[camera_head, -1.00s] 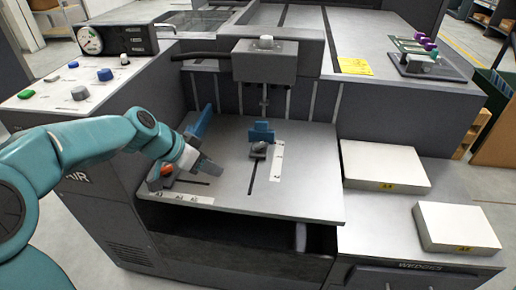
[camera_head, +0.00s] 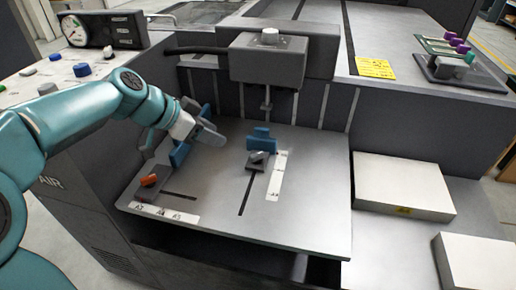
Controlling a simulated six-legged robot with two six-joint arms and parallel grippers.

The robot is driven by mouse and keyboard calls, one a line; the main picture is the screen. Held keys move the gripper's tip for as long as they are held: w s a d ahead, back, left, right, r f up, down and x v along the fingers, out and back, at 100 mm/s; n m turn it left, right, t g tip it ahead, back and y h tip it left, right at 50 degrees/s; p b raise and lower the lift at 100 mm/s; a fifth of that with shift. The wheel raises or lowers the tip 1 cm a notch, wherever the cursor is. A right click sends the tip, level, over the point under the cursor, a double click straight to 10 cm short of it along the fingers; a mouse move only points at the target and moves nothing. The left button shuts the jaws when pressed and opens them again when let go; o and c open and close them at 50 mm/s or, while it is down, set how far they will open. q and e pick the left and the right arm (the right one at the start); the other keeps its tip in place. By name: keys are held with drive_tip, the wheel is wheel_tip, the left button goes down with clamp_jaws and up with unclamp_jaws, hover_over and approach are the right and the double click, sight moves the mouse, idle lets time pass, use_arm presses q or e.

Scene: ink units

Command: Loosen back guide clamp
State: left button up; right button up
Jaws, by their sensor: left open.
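A blue guide (camera_head: 262,138) stands upright near the back middle of the grey table (camera_head: 215,215). A small grey clamp (camera_head: 257,158) sits just in front of it, over a dark slot. A second blue guide (camera_head: 180,152) stands at the table's left side, partly hidden by my arm. A clamp with an orange-red lever (camera_head: 148,181) lies near the left front. My left gripper (camera_head: 212,137) is open and empty, above the table between the two guides. It is left of the grey clamp and apart from it. My right gripper is not in view.
A grey head block (camera_head: 268,60) with a rod hangs over the back of the table. White paper stacks (camera_head: 402,185) lie on the lower shelf at right. A control panel with knobs (camera_head: 81,69) and a gauge (camera_head: 75,31) is at upper left. The table's front is clear.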

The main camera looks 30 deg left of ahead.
sight(256, 154)
use_arm(q)
drive_tip(key=b+x, duration=0.3)
drive_tip(key=x, duration=1.2)
drive_tip(key=shift+s+f+b, duration=0.15)
drive_tip(key=shift+f+b, duration=0.1)
drive_tip(key=shift+b, duration=0.1)
drive_tip(key=shift+w+d+f, duration=0.15)
drive_tip(key=shift+w+f, duration=0.1)
drive_tip(key=shift+w, duration=0.1)
drive_tip(key=shift+c, duration=0.3)
clamp_jaws()
